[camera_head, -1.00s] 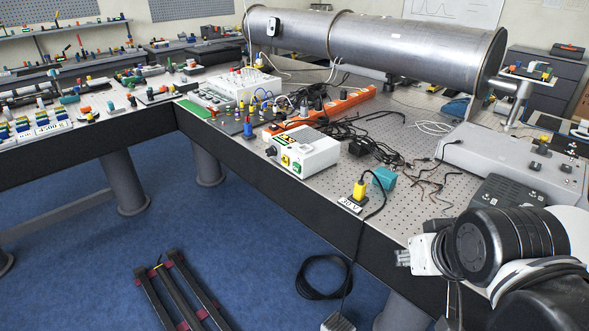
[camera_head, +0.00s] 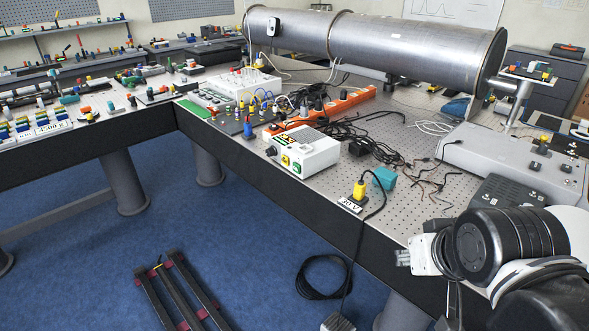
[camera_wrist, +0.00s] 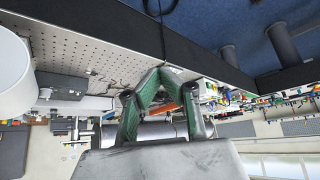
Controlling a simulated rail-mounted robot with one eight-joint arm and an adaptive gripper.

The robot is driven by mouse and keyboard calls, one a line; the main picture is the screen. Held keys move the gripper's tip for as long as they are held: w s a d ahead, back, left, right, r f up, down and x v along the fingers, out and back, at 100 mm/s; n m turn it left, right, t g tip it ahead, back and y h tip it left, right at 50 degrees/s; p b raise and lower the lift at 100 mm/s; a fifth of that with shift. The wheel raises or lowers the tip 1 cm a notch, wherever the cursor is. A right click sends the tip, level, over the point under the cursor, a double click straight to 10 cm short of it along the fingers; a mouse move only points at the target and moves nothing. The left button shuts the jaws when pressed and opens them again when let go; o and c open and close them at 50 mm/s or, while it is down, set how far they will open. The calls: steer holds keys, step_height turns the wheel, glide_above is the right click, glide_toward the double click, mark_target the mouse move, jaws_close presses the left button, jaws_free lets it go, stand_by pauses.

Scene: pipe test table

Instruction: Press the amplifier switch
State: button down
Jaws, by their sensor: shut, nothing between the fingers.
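The amplifier appears to be the small white box (camera_head: 302,152) near the table's front edge in the head view. Its front has a black knob, a yellow connector and a green switch (camera_head: 297,168). My gripper (camera_wrist: 160,72) shows in the wrist view, its two green-padded fingers shut with tips together and nothing held. The wrist picture is upside down. A small white box just right of the fingers may be the amplifier, but its switch cannot be made out there. In the head view my arm is at the lower right, well apart from the white box.
An orange power strip (camera_head: 345,101) and tangled black cables lie behind the box. A yellow plug (camera_head: 360,189) with a hanging cable stands to its right, near a teal block (camera_head: 384,178). A large grey device (camera_head: 515,160) is on the right. A big metal pipe (camera_head: 400,50) spans the back.

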steer(key=w+n+t+h+b, duration=0.15)
steer(key=w+n+b, duration=0.4)
steer(key=w, duration=0.75)
steer(key=n+t+h+b, duration=0.2)
steer(key=n+t+b, duration=0.3)
steer(key=n, duration=1)
glide_toward(296, 168)
steer(key=s+d+r, duration=0.4)
steer(key=d, duration=0.1)
steer(key=w+a+f+n+t+y+b, duration=0.1)
steer(key=w+a+f+n, duration=0.1)
steer(key=a, duration=0.4)
steer(key=w+a+f+n+t+y+b, duration=0.1)
steer(key=w+a+f+n+b, duration=0.1)
steer(key=a+f+n, duration=0.3)
steer(key=shift+w+a+f+t, duration=0.35)
steer(key=shift+w+a, duration=0.2)
steer(key=shift+a, duration=0.2)
steer(key=shift+d, duration=0.15)
steer(key=w+d, duration=0.5)
steer(key=d, duration=0.1)
steer(key=shift+w+d, duration=0.3)
